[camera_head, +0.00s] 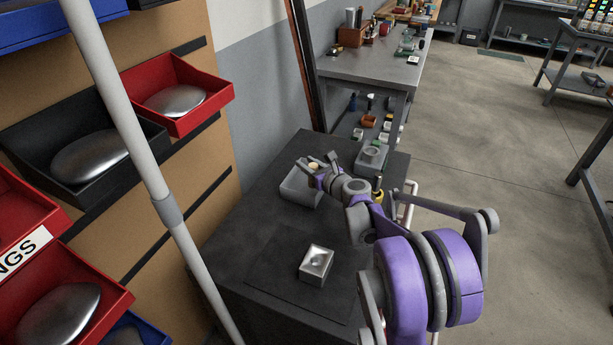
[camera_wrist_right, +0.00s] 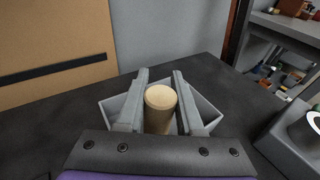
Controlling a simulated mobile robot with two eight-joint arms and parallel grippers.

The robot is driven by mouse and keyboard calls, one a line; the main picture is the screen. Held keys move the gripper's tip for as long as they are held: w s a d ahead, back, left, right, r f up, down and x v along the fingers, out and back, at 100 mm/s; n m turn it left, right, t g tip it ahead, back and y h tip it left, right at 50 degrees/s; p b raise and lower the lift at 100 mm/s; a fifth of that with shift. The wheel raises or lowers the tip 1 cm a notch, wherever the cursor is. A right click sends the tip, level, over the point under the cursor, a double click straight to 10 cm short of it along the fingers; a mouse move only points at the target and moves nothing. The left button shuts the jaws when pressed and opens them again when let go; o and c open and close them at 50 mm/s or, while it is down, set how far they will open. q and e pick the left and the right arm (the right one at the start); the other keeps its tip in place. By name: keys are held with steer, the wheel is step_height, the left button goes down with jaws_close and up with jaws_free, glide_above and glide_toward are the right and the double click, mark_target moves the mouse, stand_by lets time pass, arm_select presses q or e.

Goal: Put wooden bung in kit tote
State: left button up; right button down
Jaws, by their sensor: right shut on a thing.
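The wooden bung (camera_wrist_right: 160,108), a pale tan cylinder, stands upright between the two fingers of my right gripper (camera_wrist_right: 160,92), which is shut on it. In the head view my right gripper (camera_head: 322,168) is at the far part of the dark table, with the bung's pale top (camera_head: 314,166) just showing. The kit tote, a grey open box (camera_head: 296,188), is right below and around the gripper in the picture. Its walls (camera_wrist_right: 206,108) show on both sides of the fingers in the wrist view. The bung's lower end is hidden, so its height over the tote floor is unclear. My left gripper is out of view.
A shiny metal-topped block (camera_head: 316,264) sits on a dark mat nearer on the table (camera_head: 250,250). A grey block with a round top (camera_head: 371,160) stands at the table's far right. Red and black wall bins (camera_head: 180,92) hang at left. A cluttered workbench (camera_head: 370,68) lies behind.

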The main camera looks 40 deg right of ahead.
steer(key=shift+f+b, duration=0.45)
steer(key=shift+f, duration=1.35)
steer(key=shift+f, duration=0.2)
steer(key=c, duration=0.6)
jaws_free()
steer(key=shift+o, duration=0.2)
steer(key=shift+r, duration=0.2)
steer(key=shift+s+r, duration=0.15)
steer(key=shift+s, duration=0.15)
steer(key=p+v, duration=0.1)
steer(key=v, duration=1)
steer(key=shift+s+a+p, duration=0.15)
steer(key=shift+s+p, duration=0.05)
steer(key=shift+p, duration=0.1)
